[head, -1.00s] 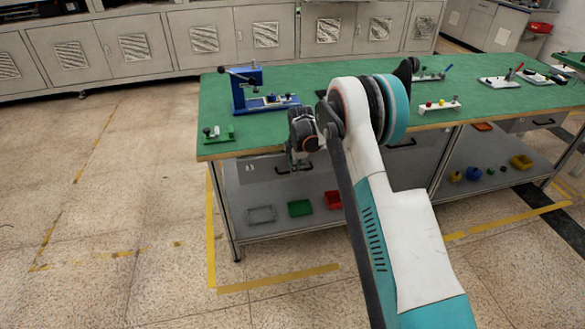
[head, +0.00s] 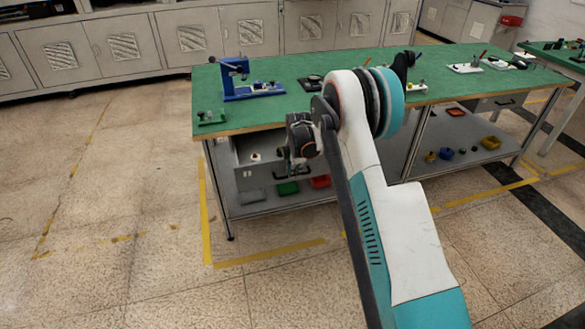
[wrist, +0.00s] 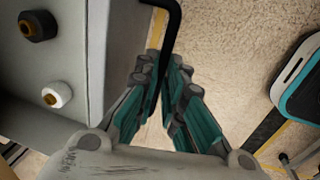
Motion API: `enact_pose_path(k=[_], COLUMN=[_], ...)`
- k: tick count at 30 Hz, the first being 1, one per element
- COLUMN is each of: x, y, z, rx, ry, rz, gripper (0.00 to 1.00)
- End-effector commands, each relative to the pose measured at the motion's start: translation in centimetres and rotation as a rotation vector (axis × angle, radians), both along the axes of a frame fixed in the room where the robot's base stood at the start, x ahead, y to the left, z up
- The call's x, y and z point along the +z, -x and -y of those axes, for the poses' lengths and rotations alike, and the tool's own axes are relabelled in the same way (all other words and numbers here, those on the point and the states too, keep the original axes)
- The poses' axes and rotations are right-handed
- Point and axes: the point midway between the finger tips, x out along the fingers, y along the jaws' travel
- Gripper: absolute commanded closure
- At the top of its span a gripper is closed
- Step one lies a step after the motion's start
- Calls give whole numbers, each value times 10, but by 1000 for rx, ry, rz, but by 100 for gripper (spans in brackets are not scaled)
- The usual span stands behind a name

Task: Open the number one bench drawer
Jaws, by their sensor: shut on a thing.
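The grey bench drawer (head: 263,182) at the left end of the green-topped bench stands out from under the top, its inside partly in view. The wrist view shows its light grey wall (wrist: 97,65) at the left. The black bar handle (wrist: 172,28) runs down between the fingers of my gripper (wrist: 163,75), which is shut on it. In the head view my gripper (head: 298,165) is at the drawer's front, partly hidden by my arm. A black knob-like part (wrist: 38,25) and a white one (wrist: 57,95) show in the drawer.
The green bench top (head: 290,112) carries a blue fixture (head: 250,90) and other small fixtures. Green (head: 287,188) and red (head: 320,181) bins sit on the shelf below. Another drawer (head: 490,104) is at the right. The floor in front is clear.

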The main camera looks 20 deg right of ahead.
Motion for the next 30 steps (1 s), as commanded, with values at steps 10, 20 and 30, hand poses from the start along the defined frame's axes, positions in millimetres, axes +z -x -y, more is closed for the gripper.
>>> enact_pose_path(k=[10,20,30], x=[0,0,23], y=[2,2,6], z=[0,0,0], rx=[0,0,0], ry=[0,0,0], rz=[0,0,0], gripper=[100,70,70])
